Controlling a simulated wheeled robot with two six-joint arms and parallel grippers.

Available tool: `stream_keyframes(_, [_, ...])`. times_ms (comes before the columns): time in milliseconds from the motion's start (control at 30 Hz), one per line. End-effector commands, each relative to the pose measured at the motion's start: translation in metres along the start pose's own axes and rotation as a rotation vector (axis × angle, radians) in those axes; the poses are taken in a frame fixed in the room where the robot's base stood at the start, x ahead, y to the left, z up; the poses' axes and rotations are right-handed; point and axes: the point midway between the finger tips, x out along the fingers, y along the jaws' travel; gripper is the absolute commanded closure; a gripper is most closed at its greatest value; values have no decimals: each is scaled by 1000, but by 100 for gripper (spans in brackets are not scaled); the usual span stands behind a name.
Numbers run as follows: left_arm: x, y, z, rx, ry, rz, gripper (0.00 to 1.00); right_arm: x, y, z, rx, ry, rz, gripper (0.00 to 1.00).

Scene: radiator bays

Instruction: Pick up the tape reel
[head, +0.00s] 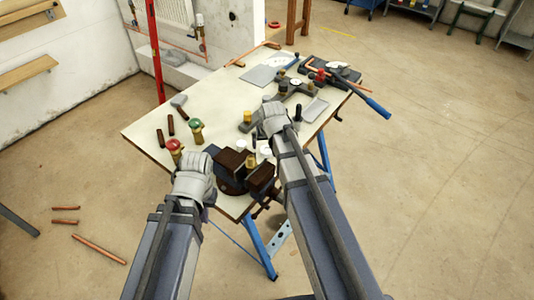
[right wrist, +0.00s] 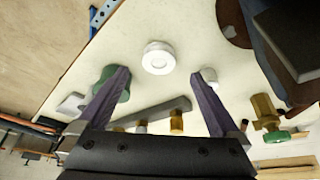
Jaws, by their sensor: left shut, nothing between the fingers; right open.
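A white round tape reel (right wrist: 158,57) lies flat on the pale worktop in the right wrist view, just beyond and between my right fingertips. In the head view it seems to be the small white disc (head: 266,151) beside the vise. My right gripper (right wrist: 158,73) is open, with nothing between its fingers; in the head view it shows over the worktop (head: 270,122), its fingertips mostly hidden. My left gripper (head: 197,165) is shut and empty near the front left edge, by the vise and a red-capped fitting.
A dark vise (head: 245,171) with brass parts stands at the front of the worktop (head: 185,85). A second white round piece (right wrist: 208,75) lies near my right finger. Green-capped (head: 196,131) and red-capped (head: 175,150) valves stand left. Tools crowd the back right.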

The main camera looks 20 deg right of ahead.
Motion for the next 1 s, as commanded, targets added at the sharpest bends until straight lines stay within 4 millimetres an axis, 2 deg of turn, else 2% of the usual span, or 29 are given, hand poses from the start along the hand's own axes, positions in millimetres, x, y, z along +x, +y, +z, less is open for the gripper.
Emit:
stream_keyframes(433, [46,4,-3,0,0,0,100,50,2,0,0,0,0,1])
stream_keyframes(733, [46,4,-3,0,0,0,100,50,2,0,0,0,0,1])
stream_keyframes(1000, [46,4,-3,0,0,0,100,50,2,0,0,0,0,30])
